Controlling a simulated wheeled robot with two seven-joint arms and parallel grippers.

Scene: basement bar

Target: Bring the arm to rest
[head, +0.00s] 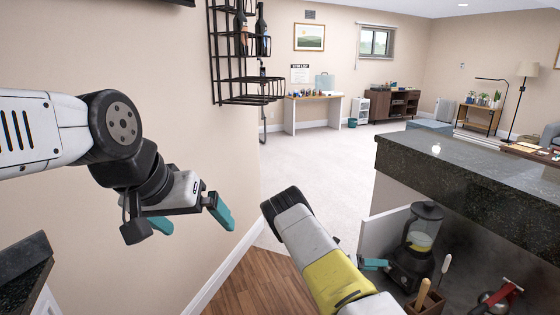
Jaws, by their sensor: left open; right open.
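My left gripper (190,218) hangs in front of the beige wall at the left, its two teal fingers apart and nothing between them. My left arm, white and black, reaches in from the left edge and bends down at the wrist. My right arm, white and yellow, comes up from the bottom edge. Part of my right gripper shows as a teal finger (374,264) beside the blender (413,247). The rest of that gripper is hidden behind my arm. I see nothing held in it.
A dark stone bar counter (470,160) stands at the right, with the blender, a wooden utensil holder (428,303) and a red-handled tool (500,296) below its top. A black wire wall rack (245,88) holds bottles. Another dark counter (22,265) is at lower left. Open carpet lies ahead.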

